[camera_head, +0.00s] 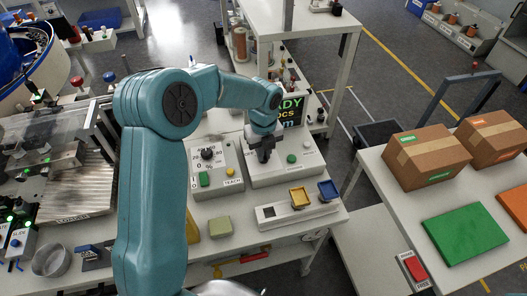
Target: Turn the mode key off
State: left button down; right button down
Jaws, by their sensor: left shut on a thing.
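A green button (291,159) and a white button (306,144) show right of the gripper. My right gripper is not in view.
A pale fixture (273,217) with yellow and blue trays stands in front. Cardboard boxes (427,157) and a green panel (465,233) lie on the right table.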

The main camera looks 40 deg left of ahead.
pick_arm(q)
jog(key=n, duration=0.4)
jog(key=shift+a+b, duration=0.1)
jog(key=shift+b, duration=0.25)
jog(key=shift+n, duration=1.6)
jog(key=shift+n+b, duration=0.3)
jog(key=c, duration=1.2)
grip_release()
jog(key=shift+r, duration=0.35)
notch_tip(320, 180, up, 16)
jog(key=shift+f+p, duration=0.2)
jog(key=shift+p, duration=0.15)
